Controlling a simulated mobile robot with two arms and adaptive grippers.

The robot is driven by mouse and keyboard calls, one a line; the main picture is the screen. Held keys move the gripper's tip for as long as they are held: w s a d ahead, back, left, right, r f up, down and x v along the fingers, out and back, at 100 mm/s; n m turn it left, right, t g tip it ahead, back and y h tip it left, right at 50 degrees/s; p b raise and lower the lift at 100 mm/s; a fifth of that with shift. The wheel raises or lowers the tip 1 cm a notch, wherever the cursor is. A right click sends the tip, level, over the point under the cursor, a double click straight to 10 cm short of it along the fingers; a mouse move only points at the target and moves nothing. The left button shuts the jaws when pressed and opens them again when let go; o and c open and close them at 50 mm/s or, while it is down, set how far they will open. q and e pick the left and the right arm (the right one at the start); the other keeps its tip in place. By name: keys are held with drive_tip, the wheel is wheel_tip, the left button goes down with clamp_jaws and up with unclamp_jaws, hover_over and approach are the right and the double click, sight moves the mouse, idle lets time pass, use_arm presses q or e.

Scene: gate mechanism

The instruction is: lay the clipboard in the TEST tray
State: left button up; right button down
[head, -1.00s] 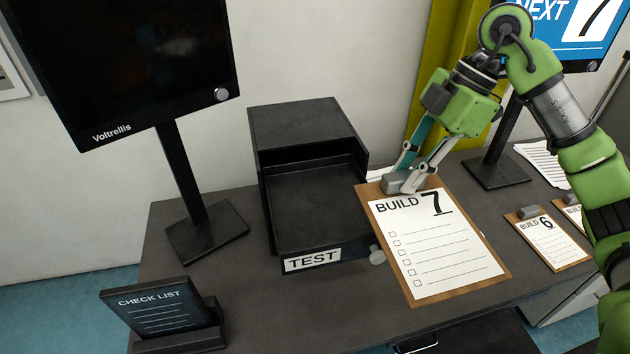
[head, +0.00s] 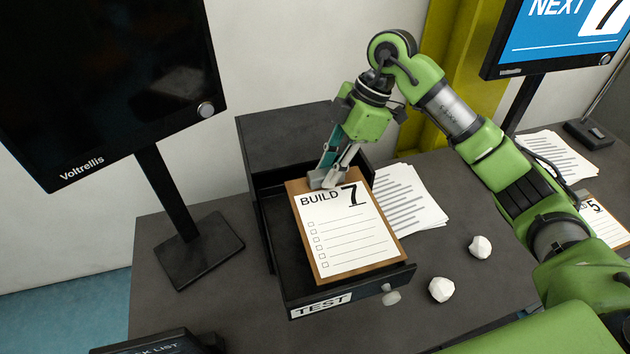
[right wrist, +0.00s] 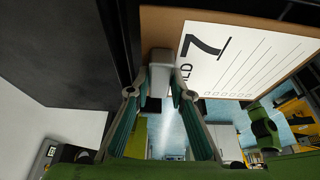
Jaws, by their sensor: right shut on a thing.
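The TEST tray (head: 350,294) is a black pulled-out drawer with a white TEST label on its front. The clipboard (head: 384,258) is brown with a white BUILD 7 sheet. It is over the tray and covers most of its opening, its right side overlapping the tray's right wall. I cannot tell whether it touches the tray. My right gripper (head: 329,178) is shut on the clip at the clipboard's top edge. The right wrist view also shows the clip between the fingers (right wrist: 160,88) and the clipboard (right wrist: 160,20). My left gripper is not in view.
A monitor (head: 110,80) on a stand is left of the tray. Loose printed papers (head: 410,200) lie to its right, with two crumpled paper balls (head: 441,289) (head: 480,247) nearer the front. Another clipboard (head: 603,222) lies far right.

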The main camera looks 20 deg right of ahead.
drive_tip(key=shift+w+a+f, duration=0.2)
drive_tip(key=shift+a+f, duration=0.2)
drive_tip(key=shift+f, duration=0.1)
drive_tip(key=shift+w+a+f, duration=0.15)
drive_tip(key=shift+a+f, duration=0.2)
drive_tip(key=shift+f, duration=0.1)
drive_tip(key=shift+w+a+f, duration=0.1)
drive_tip(key=shift+w+f, duration=0.05)
drive_tip(key=shift+f, duration=0.1)
drive_tip(key=shift+a+f+p, duration=0.15)
drive_tip(key=shift+f+p, duration=0.05)
drive_tip(key=shift+p, duration=0.15)
drive_tip(key=x, duration=0.1)
drive_tip(key=p+x, duration=0.2)
drive_tip(key=shift+w+d+f, duration=0.1)
drive_tip(key=shift+w+d, duration=0.1)
drive_tip(key=shift+d, duration=0.05)
drive_tip(key=shift+f, duration=0.3)
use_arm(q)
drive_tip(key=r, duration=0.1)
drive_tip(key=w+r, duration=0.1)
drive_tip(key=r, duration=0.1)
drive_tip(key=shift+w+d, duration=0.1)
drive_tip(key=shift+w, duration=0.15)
use_arm(e)
drive_tip(key=c, duration=2.1)
unclamp_jaws()
drive_tip(key=shift+f, duration=0.1)
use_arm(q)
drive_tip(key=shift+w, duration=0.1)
